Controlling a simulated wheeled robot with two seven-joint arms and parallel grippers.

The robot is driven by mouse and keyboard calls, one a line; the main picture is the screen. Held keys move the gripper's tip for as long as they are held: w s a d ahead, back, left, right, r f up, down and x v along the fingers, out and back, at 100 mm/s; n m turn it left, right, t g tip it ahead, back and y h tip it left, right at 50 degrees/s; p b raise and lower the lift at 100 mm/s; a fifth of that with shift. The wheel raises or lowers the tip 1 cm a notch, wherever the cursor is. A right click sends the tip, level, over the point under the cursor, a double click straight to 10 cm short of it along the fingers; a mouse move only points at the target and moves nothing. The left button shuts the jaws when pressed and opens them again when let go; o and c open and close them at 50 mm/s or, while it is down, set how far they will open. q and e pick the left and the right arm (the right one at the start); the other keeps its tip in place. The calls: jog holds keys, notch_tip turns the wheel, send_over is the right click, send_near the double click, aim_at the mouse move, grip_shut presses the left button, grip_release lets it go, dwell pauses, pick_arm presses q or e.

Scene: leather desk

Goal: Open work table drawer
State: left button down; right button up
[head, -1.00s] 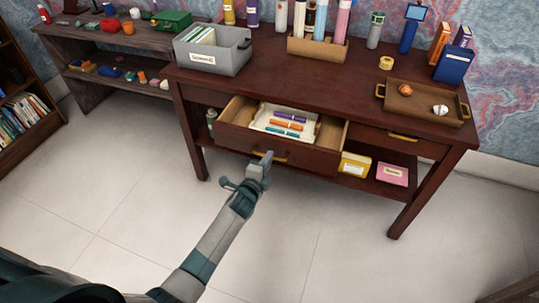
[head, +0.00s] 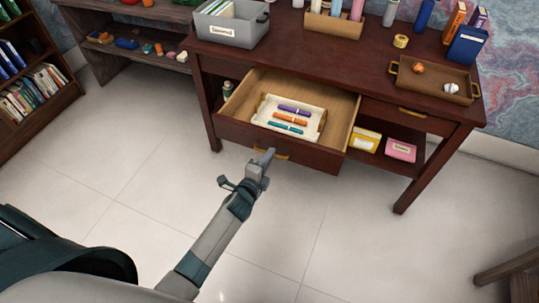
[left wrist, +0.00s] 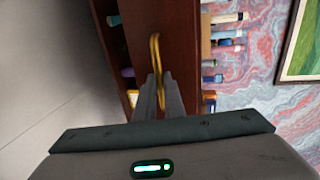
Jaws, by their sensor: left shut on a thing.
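The work table (head: 330,45) is dark reddish wood with a drawer (head: 225,130) pulled well out at the left of its front. A white tray with several colored markers (head: 290,118) lies in the drawer. My left gripper (head: 262,160) is at the drawer's front, shut on its brass handle (head: 283,154). In the left wrist view the handle (left wrist: 155,48) runs between the fingers (left wrist: 160,88) of my left gripper. A second drawer (head: 405,114) at the right of the table is closed. My right gripper is not in view.
A grey bin (head: 232,24) and a brown tray (head: 432,82) stand on the tabletop. Yellow (head: 365,138) and pink (head: 401,150) boxes sit on the lower shelf. A bookshelf (head: 35,75) is at the left. The tiled floor before the table is clear.

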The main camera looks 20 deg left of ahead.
pick_arm(q)
jog(key=c, duration=1.9)
grip_release()
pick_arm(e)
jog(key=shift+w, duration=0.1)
pick_arm(q)
jog(key=shift+o, duration=0.2)
jog(key=shift+s, duration=0.1)
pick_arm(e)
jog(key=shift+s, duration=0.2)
